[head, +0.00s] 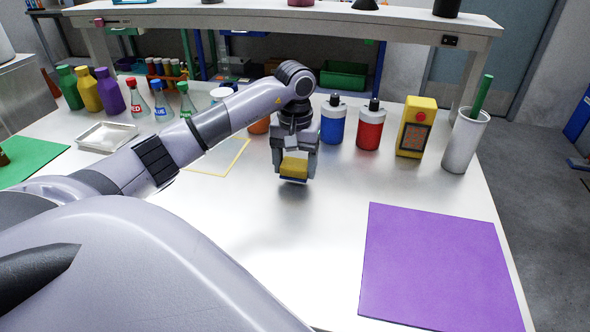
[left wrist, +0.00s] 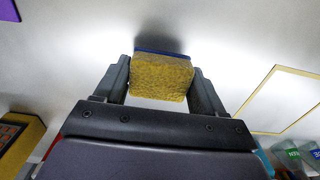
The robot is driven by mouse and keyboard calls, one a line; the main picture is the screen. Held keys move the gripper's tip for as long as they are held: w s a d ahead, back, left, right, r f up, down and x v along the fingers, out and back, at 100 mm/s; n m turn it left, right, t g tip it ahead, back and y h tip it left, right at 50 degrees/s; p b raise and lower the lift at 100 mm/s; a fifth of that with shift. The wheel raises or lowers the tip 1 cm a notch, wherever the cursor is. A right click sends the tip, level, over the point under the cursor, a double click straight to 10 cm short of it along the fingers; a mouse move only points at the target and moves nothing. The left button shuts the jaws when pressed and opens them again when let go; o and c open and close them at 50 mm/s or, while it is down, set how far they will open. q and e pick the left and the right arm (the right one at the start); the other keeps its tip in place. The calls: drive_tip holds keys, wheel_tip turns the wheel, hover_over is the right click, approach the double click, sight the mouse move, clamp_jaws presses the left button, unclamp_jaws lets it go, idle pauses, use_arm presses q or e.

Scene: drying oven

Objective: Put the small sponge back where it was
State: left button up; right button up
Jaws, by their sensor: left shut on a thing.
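The small sponge (head: 294,167) is yellow with a blue layer on one side. My left gripper (head: 294,160) is shut on it near the middle of the table, and the sponge appears slightly above the surface. In the left wrist view the sponge (left wrist: 161,77) sits between the two fingers of the gripper (left wrist: 160,85), its blue edge on the far side. A yellow outlined square (head: 236,160) lies on the table to the left of the gripper, partly hidden by my left arm. It also shows in the left wrist view (left wrist: 240,107). My right gripper is not in view.
A purple mat (head: 440,265) lies at the front right and a green mat (head: 30,158) at the far left. Blue (head: 333,122) and red (head: 370,127) bottles, a yellow device (head: 416,128) and a white cup (head: 465,142) stand behind. The table's middle is clear.

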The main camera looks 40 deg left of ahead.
use_arm(q)
wheel_tip(320, 180, down, 2)
drive_tip(key=shift+f, duration=0.1)
drive_tip(key=shift+f, duration=0.1)
drive_tip(key=o, duration=0.9)
drive_tip(key=shift+o, duration=0.2)
